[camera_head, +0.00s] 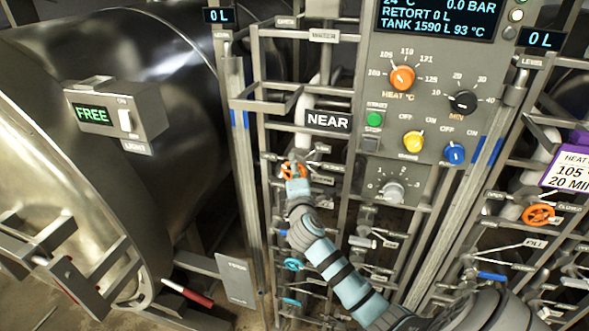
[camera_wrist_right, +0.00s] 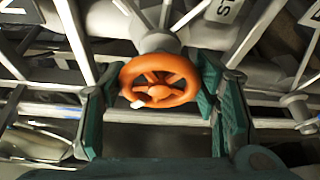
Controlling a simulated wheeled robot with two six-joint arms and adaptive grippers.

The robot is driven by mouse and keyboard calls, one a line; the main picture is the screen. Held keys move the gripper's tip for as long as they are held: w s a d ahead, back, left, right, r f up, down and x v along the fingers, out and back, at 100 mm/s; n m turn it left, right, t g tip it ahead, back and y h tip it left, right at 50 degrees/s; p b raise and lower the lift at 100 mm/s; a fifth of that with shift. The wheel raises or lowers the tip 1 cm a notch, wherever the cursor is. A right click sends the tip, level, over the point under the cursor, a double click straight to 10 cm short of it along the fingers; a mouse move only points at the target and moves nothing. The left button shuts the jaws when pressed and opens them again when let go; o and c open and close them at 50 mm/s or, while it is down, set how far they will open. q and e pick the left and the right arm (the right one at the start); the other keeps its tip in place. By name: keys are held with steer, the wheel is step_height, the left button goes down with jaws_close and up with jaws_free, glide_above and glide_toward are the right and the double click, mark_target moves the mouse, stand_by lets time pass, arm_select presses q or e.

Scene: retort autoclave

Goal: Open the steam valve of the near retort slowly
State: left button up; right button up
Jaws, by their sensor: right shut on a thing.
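The near retort's valve handwheel is a small orange spoked wheel (camera_head: 294,169) just below the NEAR sign (camera_head: 327,121) in the head view. In the wrist view the orange wheel (camera_wrist_right: 159,80) is centred, with a small white mark at its lower left rim. My left gripper is not in view.
Metal rails and pipes surround the wheel closely. The control panel (camera_head: 425,110) is to its right, with the tank display above reading 0.0 BAR. The large steel retort (camera_head: 150,60) is at left. Another orange wheel (camera_head: 538,214) is at right, and a blue-green wheel (camera_head: 293,264) below.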

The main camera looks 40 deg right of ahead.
steer(key=n+g, duration=0.1)
steer(key=n, duration=0.2)
steer(key=shift+r+n+g, duration=0.1)
steer(key=shift+n+g, duration=0.9)
steer(key=shift+n, duration=0.4)
steer(key=o, duration=1.1)
steer(key=shift+o, duration=0.2)
